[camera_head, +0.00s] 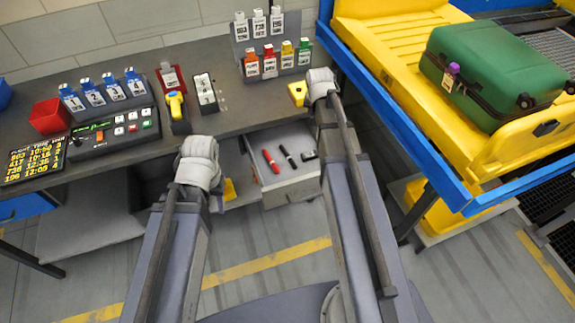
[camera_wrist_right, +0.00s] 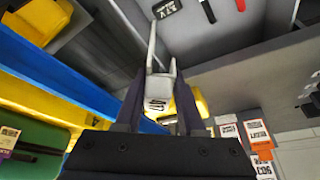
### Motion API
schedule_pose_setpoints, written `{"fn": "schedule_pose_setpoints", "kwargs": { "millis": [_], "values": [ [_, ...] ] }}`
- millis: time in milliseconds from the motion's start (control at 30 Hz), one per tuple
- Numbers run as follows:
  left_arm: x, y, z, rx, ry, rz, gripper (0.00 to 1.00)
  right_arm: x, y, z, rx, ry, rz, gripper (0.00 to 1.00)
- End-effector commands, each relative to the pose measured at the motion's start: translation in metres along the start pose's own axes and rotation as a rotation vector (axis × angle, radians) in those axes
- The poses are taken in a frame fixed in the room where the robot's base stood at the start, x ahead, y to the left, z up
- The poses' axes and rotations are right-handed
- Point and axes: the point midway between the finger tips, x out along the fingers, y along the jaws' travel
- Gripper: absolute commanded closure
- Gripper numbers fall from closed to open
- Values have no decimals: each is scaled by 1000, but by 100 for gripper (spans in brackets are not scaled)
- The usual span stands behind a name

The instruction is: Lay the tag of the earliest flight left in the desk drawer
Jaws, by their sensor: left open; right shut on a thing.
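My right gripper (camera_wrist_right: 158,95) is shut on a white tag (camera_wrist_right: 157,103) with a strap loop; its dark print is too small to read surely.
The flight board (camera_head: 36,159) lists 417 at 10:15. The rack holds white tags (camera_head: 259,24) behind coloured ones (camera_head: 270,63). A green suitcase (camera_head: 490,75) lies in a yellow tray (camera_head: 385,35) on the blue-edged conveyor at right. Blue tags, a red bin (camera_head: 48,116) and a scanner (camera_head: 176,105) stand on the desk.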

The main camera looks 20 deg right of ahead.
Motion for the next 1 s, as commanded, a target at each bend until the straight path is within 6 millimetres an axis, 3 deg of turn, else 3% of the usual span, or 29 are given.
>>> {"fn": "schedule_pose_setpoints", "kwargs": {
  "millis": [33, 100, 200, 333, 500, 667, 1000],
  "values": [
    [21, 2, -1, 0, 0, 0, 55, 16, -25, 17, -99, -2, -38, 100],
    [32, 3, -2, 0, 0, 0, 55, 23, -54, 31, -226, -4, -85, 100],
    [43, 4, -3, 0, 0, 0, 55, 29, -86, 50, -374, -5, -139, 100],
    [52, 5, -3, 0, 0, 0, 55, 33, -112, 66, -499, -6, -185, 100],
    [54, 5, -3, 0, 0, 0, 55, 33, -125, 73, -563, -5, -207, 100],
    [56, 5, -3, 0, 0, 0, 55, 34, -125, 74, -567, -6, -208, 100],
    [100, 10, -6, 0, 0, 0, 55, 75, -124, 91, -565, -6, -207, 100]
  ]
}}
